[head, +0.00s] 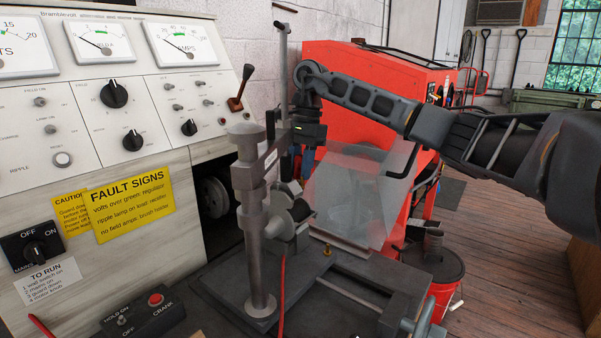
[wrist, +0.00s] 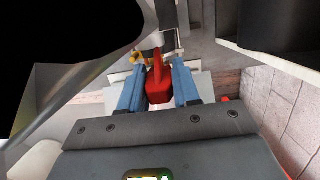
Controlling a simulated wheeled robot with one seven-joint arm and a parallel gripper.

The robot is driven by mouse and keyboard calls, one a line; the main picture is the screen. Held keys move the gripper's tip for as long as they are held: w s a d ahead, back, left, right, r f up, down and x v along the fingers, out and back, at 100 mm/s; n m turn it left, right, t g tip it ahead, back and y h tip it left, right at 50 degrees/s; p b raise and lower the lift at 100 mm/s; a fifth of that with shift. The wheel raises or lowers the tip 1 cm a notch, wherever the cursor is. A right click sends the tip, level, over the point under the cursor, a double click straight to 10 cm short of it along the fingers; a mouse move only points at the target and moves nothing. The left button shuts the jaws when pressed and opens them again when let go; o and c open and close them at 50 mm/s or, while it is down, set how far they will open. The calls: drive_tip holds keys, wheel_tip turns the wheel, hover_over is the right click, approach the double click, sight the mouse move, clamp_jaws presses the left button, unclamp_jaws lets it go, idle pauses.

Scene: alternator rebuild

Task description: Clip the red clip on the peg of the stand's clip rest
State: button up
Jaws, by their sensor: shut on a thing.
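The red clip (wrist: 159,85) sits between the two blue fingers of my gripper (wrist: 158,78) in the wrist view, its narrow end pointing away from the palm. In the head view my gripper (head: 304,160) hangs behind the stand (head: 257,220), a grey metal column with a clamp arm. The clip is mostly hidden there. In the wrist view, a pale round part and a small brass-coloured part (wrist: 138,58) lie just past the clip's tip. I cannot make out the clip rest's peg, nor whether the clip touches it.
A clear guard sheet (head: 350,195) stands right of the stand, close under my arm. The test panel (head: 110,110) with gauges and a lever is at left. A red cabinet (head: 375,85) stands behind. A red cable (head: 281,290) runs down beside the column.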

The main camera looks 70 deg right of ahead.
sight(299, 155)
drive_tip(key=shift+r, duration=0.15)
drive_tip(key=shift+a+p+v, duration=0.2)
drive_tip(key=shift+p+v, duration=0.15)
drive_tip(key=shift+v, duration=0.6)
drive_tip(key=shift+a+p+v, duration=0.2)
drive_tip(key=shift+p+v, duration=0.1)
drive_tip(key=shift+v, duration=0.6)
drive_tip(key=shift+w, duration=0.1)
